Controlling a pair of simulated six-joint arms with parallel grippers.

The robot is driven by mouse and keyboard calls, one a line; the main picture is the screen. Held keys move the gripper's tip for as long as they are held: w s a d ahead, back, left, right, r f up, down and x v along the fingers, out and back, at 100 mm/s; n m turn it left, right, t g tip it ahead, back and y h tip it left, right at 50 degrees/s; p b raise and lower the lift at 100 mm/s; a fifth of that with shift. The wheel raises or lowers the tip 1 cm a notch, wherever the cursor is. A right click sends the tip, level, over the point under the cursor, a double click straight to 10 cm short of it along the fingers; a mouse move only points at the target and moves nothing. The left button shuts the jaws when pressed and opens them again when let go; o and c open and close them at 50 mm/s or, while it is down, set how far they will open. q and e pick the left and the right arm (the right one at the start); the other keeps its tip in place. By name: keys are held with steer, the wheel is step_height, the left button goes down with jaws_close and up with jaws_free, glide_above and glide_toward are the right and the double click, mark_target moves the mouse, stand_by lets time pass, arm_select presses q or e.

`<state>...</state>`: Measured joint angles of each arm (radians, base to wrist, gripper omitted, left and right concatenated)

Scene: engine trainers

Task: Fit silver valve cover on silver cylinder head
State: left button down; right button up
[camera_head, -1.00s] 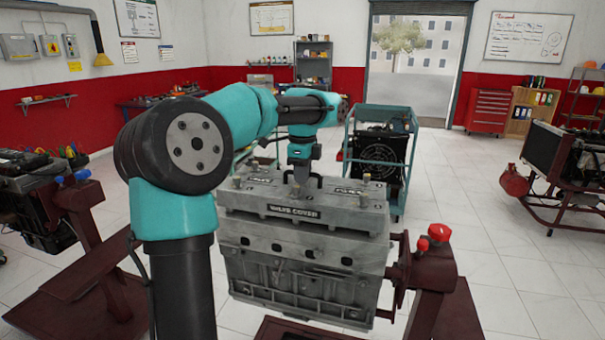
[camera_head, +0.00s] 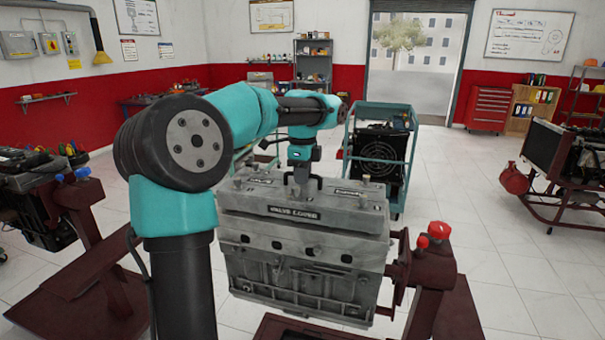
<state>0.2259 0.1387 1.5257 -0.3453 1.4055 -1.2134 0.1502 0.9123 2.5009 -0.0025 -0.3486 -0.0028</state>
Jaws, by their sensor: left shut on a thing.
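The silver valve cover (camera_head: 292,211), with a dark label strip on its front, lies on top of the silver cylinder head (camera_head: 290,245), lined up lengthwise with it. Whether it is fully seated cannot be told from this angle. My left gripper (camera_head: 301,184) points down at the middle of the cover's top and is shut on the cover, by its dark handle. The fingertips are partly hidden. My right gripper is not in view.
The engine block hangs on a dark red stand (camera_head: 433,275) with red knobs at its right. A teal-framed engine trainer (camera_head: 379,160) stands close behind. Another dark red stand is at the left, and open tiled floor lies to the right.

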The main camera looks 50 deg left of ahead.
arm_select(q)
steer(key=shift+f, duration=0.7)
stand_by(0.9)
steer(key=c, duration=1.1)
jaws_free()
steer(key=shift+f, duration=0.1)
step_height(320, 180, up, 18)
steer(key=shift+f, duration=0.2)
steer(key=shift+f, duration=0.1)
